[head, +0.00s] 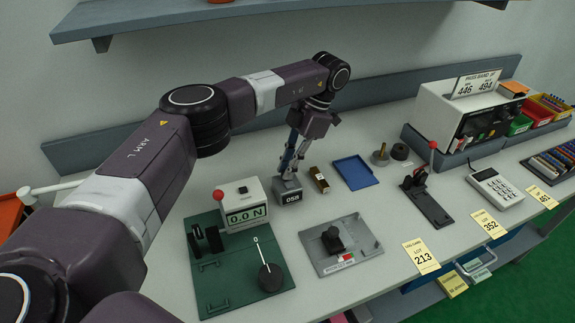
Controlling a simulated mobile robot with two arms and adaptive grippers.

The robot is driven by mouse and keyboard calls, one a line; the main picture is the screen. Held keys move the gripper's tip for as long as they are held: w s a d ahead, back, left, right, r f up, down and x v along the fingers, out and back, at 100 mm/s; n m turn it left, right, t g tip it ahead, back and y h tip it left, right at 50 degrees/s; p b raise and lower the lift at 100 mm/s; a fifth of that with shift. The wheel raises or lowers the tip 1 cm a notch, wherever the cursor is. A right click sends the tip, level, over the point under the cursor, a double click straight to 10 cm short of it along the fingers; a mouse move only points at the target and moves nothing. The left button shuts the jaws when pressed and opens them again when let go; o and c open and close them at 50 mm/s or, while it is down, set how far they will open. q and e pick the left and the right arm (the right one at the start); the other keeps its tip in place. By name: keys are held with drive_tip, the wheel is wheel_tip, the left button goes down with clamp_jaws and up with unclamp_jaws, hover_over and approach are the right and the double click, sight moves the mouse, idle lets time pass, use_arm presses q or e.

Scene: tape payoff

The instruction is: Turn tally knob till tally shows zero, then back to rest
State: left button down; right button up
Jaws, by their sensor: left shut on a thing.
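The tally (291,197) is a small grey box on the bench, left of the picture's middle, with a dark window that seems to read 058. My left arm comes in from the left and reaches over the bench. My left gripper (288,168) points down at the tally, with its fingertips at the top of the box. It is shut on the tally knob, which is mostly hidden between the fingers. My right gripper is not in view.
A force gauge (243,207) reading 0.0 N stands on a green plate (215,270) left of the tally. A black and brass block (319,180) stands close on its right. A blue tray (355,173) lies farther right. A grey fixture plate (365,248) lies in front.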

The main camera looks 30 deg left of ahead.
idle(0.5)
use_arm(q)
drive_tip(key=c, duration=1.9)
unclamp_jaws()
drive_tip(key=shift+r, duration=0.1)
drive_tip(key=v, duration=0.7)
drive_tip(key=shift+r, duration=0.4)
drive_tip(key=shift+w+m, duration=0.1)
drive_tip(key=shift+m, duration=0.2)
